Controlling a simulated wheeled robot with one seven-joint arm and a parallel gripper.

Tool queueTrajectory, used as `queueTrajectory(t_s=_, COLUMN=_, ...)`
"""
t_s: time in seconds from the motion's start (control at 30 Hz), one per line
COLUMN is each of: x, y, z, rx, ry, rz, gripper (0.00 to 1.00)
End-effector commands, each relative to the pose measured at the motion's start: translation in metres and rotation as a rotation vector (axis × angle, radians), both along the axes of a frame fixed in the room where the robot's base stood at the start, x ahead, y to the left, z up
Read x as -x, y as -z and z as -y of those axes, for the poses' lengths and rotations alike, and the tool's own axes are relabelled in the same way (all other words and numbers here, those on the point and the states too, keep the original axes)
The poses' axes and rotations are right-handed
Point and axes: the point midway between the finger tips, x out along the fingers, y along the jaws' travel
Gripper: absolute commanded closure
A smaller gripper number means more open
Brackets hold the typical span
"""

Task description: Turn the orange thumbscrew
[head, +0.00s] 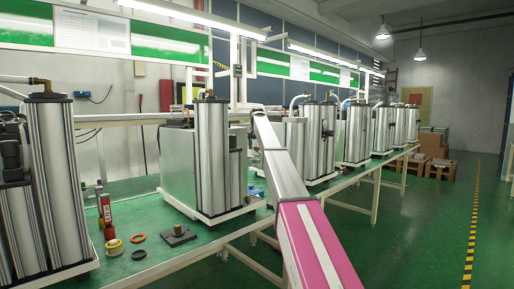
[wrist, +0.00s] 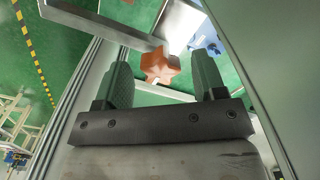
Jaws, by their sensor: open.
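The orange thumbscrew (wrist: 161,65) shows in the wrist view as a lobed knob beside a grey metal plate. My gripper (wrist: 165,78) is open, with its two green-grey fingers apart. The thumbscrew shows between the fingertips, a little beyond them and closer to the left finger. I cannot tell whether a finger touches it. In the head view my pink and silver arm reaches toward the columns; the gripper and thumbscrew are hidden there.
Silver sieve columns (head: 212,155) stand along the green bench (head: 150,262). A red tube (head: 104,210), an orange ring (head: 138,238), a yellow tape roll (head: 113,247) and a dark block (head: 178,235) lie at the near end. The aisle at right is clear.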

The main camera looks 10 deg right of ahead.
Motion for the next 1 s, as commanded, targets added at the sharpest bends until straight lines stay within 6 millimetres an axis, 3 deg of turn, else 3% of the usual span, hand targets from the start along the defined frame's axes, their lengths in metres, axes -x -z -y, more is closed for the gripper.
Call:
queueTrajectory(t_s=0.13, x=-0.0002, y=-0.0002, z=0.0, rx=0.0, ry=0.0, rz=0.0, gripper=0.36)
queueTrajectory(t_s=0.3, x=-0.0002, y=-0.0002, z=0.0, rx=0.0, ry=0.0, rz=0.0, gripper=0.86)
queueTrajectory(t_s=0.67, x=-0.0002, y=-0.0003, z=0.0, rx=0.0, ry=-0.039, rz=0.0, gripper=0.85)
queueTrajectory(t_s=1.0, x=-0.0001, y=-0.0004, z=-0.0001, rx=0.0, ry=-0.261, rz=-0.001, gripper=0.85)
